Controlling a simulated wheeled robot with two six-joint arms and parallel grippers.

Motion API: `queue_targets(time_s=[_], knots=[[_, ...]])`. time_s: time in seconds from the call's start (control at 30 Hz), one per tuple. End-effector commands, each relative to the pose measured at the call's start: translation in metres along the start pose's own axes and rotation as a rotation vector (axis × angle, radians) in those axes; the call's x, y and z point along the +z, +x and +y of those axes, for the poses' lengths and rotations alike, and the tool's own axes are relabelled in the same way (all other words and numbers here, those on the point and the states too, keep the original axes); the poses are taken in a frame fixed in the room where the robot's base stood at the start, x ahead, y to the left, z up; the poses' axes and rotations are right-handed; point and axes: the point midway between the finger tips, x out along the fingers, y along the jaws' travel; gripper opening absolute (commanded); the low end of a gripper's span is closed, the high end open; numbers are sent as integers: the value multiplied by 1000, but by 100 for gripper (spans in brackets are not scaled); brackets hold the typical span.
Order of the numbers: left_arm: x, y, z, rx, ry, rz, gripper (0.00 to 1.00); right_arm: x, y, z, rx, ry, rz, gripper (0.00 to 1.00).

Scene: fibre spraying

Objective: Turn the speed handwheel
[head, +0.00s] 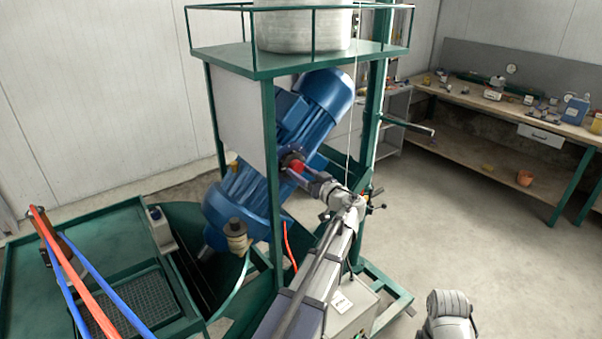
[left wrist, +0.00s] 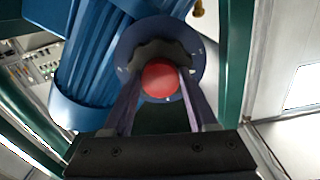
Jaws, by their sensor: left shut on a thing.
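The speed handwheel is a dark scalloped knob (left wrist: 149,52) with a red round centre, in front of a blue dial disc (left wrist: 196,57) with small white marks. In the head view its red centre (head: 298,165) shows against the blue motor (head: 314,110). My left gripper (head: 291,168) reaches it from the lower right. In the left wrist view the two fingers of this gripper (left wrist: 160,76) lie on either side of the red centre, shut on the handwheel. The fingers hide part of the knob's rim. My right gripper is not in view.
The green frame (head: 270,150) has a post close beside the handwheel and a platform above it. A thin cord (head: 349,110) hangs near my left arm. Red and blue hoses (head: 75,265) cross at left. A workbench (head: 480,100) stands at back right, with clear floor before it.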

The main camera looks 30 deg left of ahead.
Motion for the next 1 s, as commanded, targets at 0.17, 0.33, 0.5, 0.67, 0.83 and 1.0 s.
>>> queue_targets(time_s=[0.17,0.33,0.5,0.67,0.83,1.0], knots=[[0,0,-1,0,167,-1,3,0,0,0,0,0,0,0],[0,0,-1,0,329,-1,3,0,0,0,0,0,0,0],[0,0,-2,0,490,-1,3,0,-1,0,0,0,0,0],[-1,0,-2,0,642,-1,3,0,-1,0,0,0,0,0],[-1,0,-3,0,803,-1,3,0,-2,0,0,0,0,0],[-1,0,-3,0,964,-1,3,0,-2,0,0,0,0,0]])
